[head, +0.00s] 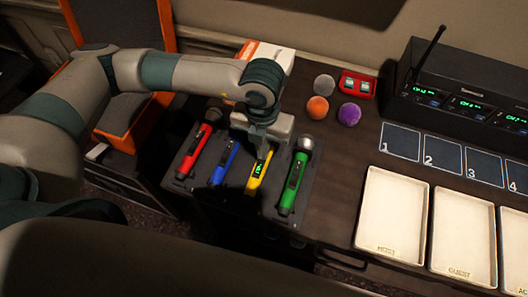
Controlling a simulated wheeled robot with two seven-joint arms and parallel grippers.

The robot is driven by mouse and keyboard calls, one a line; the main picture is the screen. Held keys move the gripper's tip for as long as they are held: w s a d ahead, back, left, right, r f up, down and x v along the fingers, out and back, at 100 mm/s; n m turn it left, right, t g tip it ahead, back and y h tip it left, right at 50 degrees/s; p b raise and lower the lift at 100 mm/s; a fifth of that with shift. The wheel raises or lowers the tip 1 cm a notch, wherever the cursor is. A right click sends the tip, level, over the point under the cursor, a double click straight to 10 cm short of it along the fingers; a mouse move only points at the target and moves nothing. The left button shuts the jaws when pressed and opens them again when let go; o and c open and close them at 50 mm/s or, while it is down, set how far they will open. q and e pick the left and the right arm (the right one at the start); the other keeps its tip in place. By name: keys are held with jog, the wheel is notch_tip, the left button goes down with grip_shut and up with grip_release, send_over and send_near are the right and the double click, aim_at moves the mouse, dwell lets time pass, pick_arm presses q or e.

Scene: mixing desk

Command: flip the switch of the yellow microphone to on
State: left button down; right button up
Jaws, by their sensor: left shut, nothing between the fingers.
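The yellow microphone (258,180) lies in a dark tray (302,217) on the desk, between the blue microphone (226,164) and the green microphone (292,184). A small green lit display shows on its body. My left gripper (263,150) is shut and empty, pointing down at the upper part of the yellow microphone and hiding its head. I cannot tell whether the fingertips touch it. The switch is too small to make out. My right gripper is not in view.
A red microphone (195,152) lies at the tray's left. Grey (324,84), orange (318,107) and purple (349,114) balls and a red box (358,85) sit behind. White trays (391,213) and a black receiver (455,90) with an antenna stand right.

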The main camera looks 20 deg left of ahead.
pick_arm(q)
notch_tip(320, 180, up, 7)
jog(key=p, duration=0.3)
dwell(0.6)
jog(key=shift+f, duration=0.1)
dwell(0.6)
